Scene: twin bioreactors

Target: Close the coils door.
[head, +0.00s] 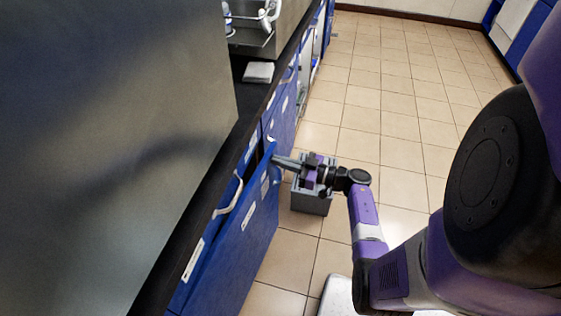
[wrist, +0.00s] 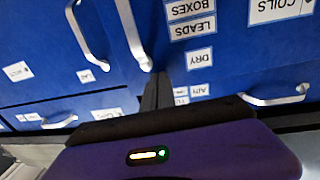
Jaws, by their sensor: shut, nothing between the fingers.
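A blue door (head: 245,245) with small white labels stands ajar on the cabinet front in the head view, with a dark gap behind its upper far corner. Its lettering is too small to read there. In the wrist view a label reading COILS (wrist: 278,9) sits on a blue panel at the upper right; I cannot tell whether that panel is the ajar door. My gripper (head: 277,161) is shut and empty, its fingertips at the door's upper far corner. Whether they touch it is unclear. The dark fingers also show in the wrist view (wrist: 156,88).
A black worktop (head: 190,200) runs along the cabinets, with a large grey panel above it. A white handle (head: 230,197) juts out beside the door. A grey bin (head: 311,200) stands on the floor below my gripper. The tiled floor (head: 390,90) beyond is clear.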

